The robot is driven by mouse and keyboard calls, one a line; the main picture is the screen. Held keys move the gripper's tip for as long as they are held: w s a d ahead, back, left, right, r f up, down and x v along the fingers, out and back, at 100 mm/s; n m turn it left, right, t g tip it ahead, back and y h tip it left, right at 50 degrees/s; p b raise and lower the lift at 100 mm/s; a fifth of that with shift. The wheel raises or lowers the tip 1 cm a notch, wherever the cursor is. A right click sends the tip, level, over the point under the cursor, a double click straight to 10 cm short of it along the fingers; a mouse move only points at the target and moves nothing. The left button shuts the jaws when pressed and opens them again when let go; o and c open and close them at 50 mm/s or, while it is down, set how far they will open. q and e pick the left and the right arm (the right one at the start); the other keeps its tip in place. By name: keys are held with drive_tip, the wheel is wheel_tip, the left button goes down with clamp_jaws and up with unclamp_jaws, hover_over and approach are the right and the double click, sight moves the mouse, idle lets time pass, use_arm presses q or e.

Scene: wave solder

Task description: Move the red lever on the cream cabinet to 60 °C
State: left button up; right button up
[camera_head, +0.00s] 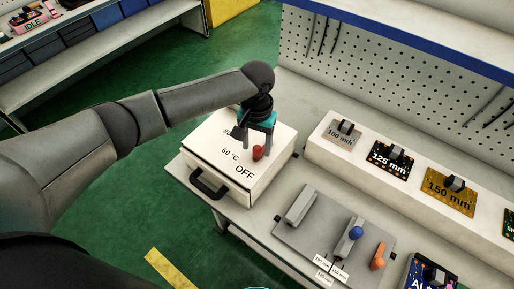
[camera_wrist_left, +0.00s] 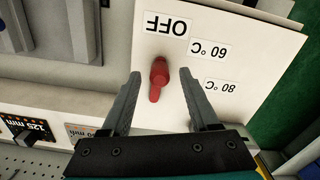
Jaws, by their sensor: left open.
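The cream cabinet (camera_head: 218,170) stands on the bench, with labels OFF, 60 °C and 80 marked on its top. The red lever (camera_head: 258,152) sits on that top, and in the left wrist view the lever (camera_wrist_left: 159,78) shows nearest the OFF label (camera_wrist_left: 167,25), apart from the 60 °C label (camera_wrist_left: 207,49). My left gripper (camera_head: 252,140) is above the cabinet top. In the left wrist view its open fingers (camera_wrist_left: 158,90) stand on either side of the lever, with a gap visible on each side.
A black handle (camera_head: 208,188) sticks out of the cabinet's front. To the right are a grey plate with slots and blue and orange knobs (camera_head: 357,232), and a white ledge (camera_head: 318,140) with labelled boards. A pegboard (camera_head: 380,65) rises behind.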

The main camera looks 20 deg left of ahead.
use_arm(q)
drive_tip(key=shift+f, duration=0.8)
drive_tip(key=shift+c, duration=0.3)
clamp_jaws()
idle(0.6)
